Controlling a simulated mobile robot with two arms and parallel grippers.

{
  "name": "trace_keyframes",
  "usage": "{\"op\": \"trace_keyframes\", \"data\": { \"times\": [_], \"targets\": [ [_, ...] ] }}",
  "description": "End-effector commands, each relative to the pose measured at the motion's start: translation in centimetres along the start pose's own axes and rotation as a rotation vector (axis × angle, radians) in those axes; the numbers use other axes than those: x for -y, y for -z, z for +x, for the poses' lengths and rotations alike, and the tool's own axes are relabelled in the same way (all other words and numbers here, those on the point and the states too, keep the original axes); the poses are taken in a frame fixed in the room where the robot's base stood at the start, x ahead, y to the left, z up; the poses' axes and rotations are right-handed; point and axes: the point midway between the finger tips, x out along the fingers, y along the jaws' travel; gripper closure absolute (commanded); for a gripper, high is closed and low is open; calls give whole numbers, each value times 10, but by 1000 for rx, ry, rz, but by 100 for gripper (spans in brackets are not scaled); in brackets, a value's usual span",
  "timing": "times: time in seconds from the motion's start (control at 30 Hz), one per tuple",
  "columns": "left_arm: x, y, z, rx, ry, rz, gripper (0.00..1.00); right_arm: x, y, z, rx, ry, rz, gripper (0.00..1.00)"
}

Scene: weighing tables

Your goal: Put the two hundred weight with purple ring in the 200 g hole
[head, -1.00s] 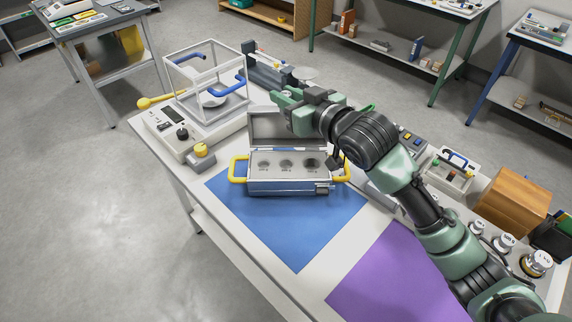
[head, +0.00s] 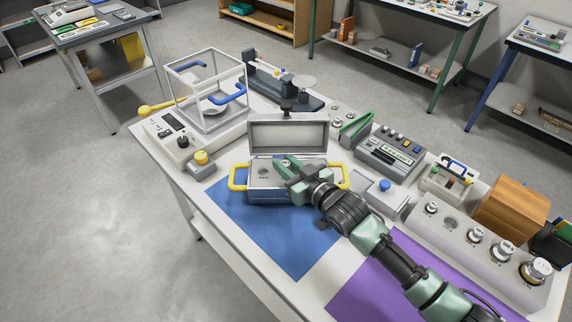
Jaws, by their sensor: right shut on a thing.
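The metal case (head: 262,193) with yellow handles stands on the blue mat, its lid open at the back. One round hole (head: 263,171) shows at the left of its top panel. My right gripper (head: 290,170) is over the middle and right of that panel and hides the other holes. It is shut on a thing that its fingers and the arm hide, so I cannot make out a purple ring. A grey weight rack (head: 462,245) at the right holds several weights, with one empty hole (head: 450,223). My left gripper is not in view.
A glass-walled balance (head: 180,135) stands at the left end of the table. A grey box with buttons (head: 390,155), a white caddy (head: 448,180) and a wooden box (head: 512,210) line the back right. The blue mat (head: 280,240) is clear in front of the case.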

Motion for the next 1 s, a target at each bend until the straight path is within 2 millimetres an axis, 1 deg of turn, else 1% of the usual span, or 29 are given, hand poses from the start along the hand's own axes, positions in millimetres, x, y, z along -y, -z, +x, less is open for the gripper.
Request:
{"op": "trace_keyframes", "data": {
  "times": [0.27,0.4,0.43,0.47,0.5,0.77,0.87,0.97,1.0],
  "targets": [
    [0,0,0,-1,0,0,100,0,-2,1,-3,1,-1,100],
    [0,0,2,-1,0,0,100,0,-6,1,-2,1,0,100],
    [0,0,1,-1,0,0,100,0,-6,1,0,0,0,70],
    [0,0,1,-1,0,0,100,0,-6,1,0,0,0,62],
    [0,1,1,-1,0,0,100,0,-6,1,0,0,0,56],
    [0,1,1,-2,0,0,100,0,-5,1,0,0,0,56],
    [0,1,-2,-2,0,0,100,0,0,0,-2,1,-1,56],
    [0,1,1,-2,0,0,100,0,-4,-11,1,0,0,56],
    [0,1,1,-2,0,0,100,0,-5,-18,2,0,0,56]
  ]
}}
